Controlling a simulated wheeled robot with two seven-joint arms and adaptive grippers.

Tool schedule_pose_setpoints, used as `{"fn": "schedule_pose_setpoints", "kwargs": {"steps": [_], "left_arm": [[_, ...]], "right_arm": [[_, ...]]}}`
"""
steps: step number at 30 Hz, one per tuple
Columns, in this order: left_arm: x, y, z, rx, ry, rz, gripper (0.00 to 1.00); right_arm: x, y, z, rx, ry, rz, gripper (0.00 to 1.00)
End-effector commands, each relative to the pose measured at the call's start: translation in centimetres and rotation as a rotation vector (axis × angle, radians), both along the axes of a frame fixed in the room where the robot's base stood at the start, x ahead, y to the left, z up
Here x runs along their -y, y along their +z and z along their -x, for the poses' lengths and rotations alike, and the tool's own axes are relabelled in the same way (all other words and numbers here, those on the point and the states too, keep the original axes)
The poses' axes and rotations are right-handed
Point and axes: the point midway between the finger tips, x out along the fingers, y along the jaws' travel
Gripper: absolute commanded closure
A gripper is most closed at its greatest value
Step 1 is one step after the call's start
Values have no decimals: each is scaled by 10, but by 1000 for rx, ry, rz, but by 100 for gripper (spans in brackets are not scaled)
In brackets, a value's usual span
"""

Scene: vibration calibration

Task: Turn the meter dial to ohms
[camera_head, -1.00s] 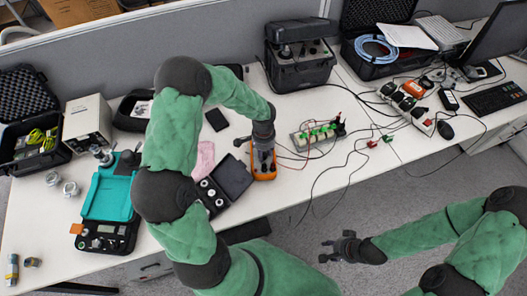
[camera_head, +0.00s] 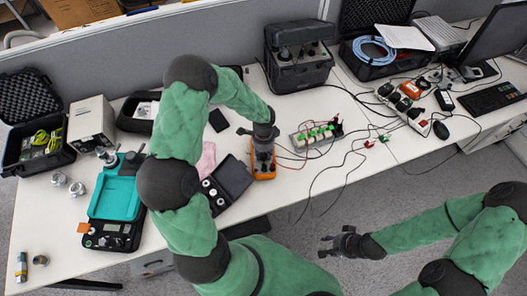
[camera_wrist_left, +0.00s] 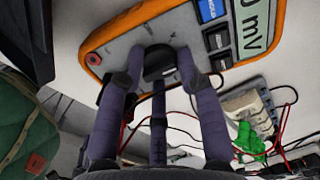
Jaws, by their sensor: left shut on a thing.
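The orange-edged meter (camera_head: 264,174) lies on the table in the middle of the head view. In the left wrist view the meter (camera_wrist_left: 124,48) fills the top, with its black dial (camera_wrist_left: 160,62) and a display (camera_wrist_left: 252,28) that reads 0 mV. My left gripper (camera_head: 262,156) is over the meter. In the left wrist view its fingers (camera_wrist_left: 162,72) are closed around the dial, with one on each side and one in front. The dial's pointer and markings are mostly hidden. My right gripper (camera_head: 328,245) is open and empty, off the table's front edge.
An open black case (camera_head: 226,184) lies left of the meter, close to my left arm. A teal-topped device (camera_head: 116,200) stands further left. The table front right of the meter is fairly clear.

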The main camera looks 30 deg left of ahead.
Motion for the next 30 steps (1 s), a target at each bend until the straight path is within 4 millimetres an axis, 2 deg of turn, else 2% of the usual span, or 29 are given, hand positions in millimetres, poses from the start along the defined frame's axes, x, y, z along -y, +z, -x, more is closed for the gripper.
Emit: {"fn": "schedule_pose_setpoints", "kwargs": {"steps": [15, 16, 18, 30], "left_arm": [[1, -1, 1, -2, -21, 1, 97], [1, -1, 1, -2, -20, 1, 56], [1, -1, 1, -2, -20, 1, 41], [0, 4, 0, 1, -20, -1, 41]], "right_arm": [[0, 1, 0, 0, 0, 0, 60], [0, 1, 0, 0, 0, 0, 60], [0, 1, 0, 0, 0, 0, 60], [0, 1, 0, 0, 0, 0, 60]]}}
